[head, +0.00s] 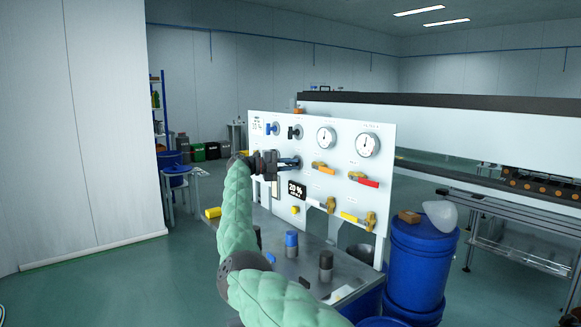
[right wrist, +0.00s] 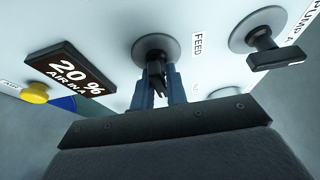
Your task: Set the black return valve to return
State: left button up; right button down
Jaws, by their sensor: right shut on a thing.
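The white panel (head: 345,140) stands upright on a bench and carries valves, gauges and levers. My right gripper (head: 290,163) reaches it from the left, below a black valve (head: 295,132). In the right wrist view, my right gripper (right wrist: 160,88) is shut on a black valve handle (right wrist: 156,72) in front of a round grey disc (right wrist: 155,46). A "FEED" label (right wrist: 197,44) is beside that disc. Another black handle (right wrist: 272,55) is to the right, by a "PUMP A" label. The fingers hide part of the held handle. My left gripper is out of view.
A blue valve (head: 272,128) is at the panel's upper left, with two gauges (head: 367,145) at the upper right. Orange, red and yellow levers (head: 363,180) stick out to the right. A "20 %" display (head: 297,190) is below the gripper. A blue barrel (head: 417,265) stands right of the bench.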

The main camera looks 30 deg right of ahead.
jog(key=shift+f, duration=0.15)
jog(key=c, duration=1.5)
grip_release()
jog(key=shift+a, duration=0.15)
jog(key=shift+v, duration=3.8)
